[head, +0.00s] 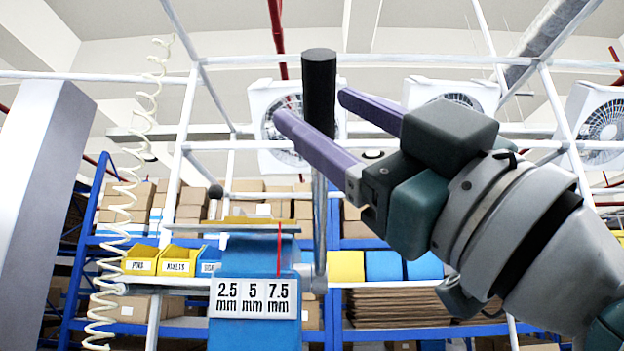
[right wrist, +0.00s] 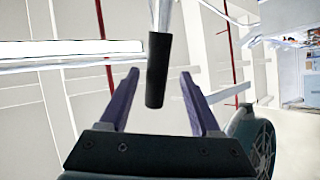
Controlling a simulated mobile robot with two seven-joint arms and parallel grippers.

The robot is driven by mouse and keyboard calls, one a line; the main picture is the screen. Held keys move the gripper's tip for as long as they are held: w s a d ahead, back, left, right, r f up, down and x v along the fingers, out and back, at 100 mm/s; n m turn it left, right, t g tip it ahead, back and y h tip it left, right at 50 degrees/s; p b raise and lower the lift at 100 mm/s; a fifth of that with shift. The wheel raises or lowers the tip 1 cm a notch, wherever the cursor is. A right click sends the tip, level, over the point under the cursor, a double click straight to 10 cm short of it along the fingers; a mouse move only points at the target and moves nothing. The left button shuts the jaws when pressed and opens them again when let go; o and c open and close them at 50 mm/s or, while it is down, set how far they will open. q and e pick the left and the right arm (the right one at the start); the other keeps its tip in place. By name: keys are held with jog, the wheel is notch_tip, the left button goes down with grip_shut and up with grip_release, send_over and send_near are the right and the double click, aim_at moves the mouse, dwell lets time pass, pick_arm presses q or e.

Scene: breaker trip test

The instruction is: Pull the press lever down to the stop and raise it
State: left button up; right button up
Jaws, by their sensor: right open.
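The press lever stands upright, with a black cylindrical grip (head: 319,92) on top of a grey metal rod (head: 320,225). It rises at the right side of the blue press (head: 252,262), which has a label reading 2.5, 5 and 7.5 mm. My right gripper (head: 308,110) reaches in from the right with its two purple fingers apart. In the right wrist view the black grip (right wrist: 157,70) shows between the open fingers (right wrist: 160,85). The gripper is not closed on it, and I cannot tell whether a finger touches it. My left gripper is not in view.
Yellow bins (head: 179,261) and cardboard boxes sit on blue shelving behind the press. A coiled pale cable (head: 128,190) hangs at the left. White frame bars cross the background, with fans (head: 272,125) behind.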

jog(key=b+v, duration=0.1)
jog(key=v, duration=0.4)
jog(key=shift+f, duration=0.1)
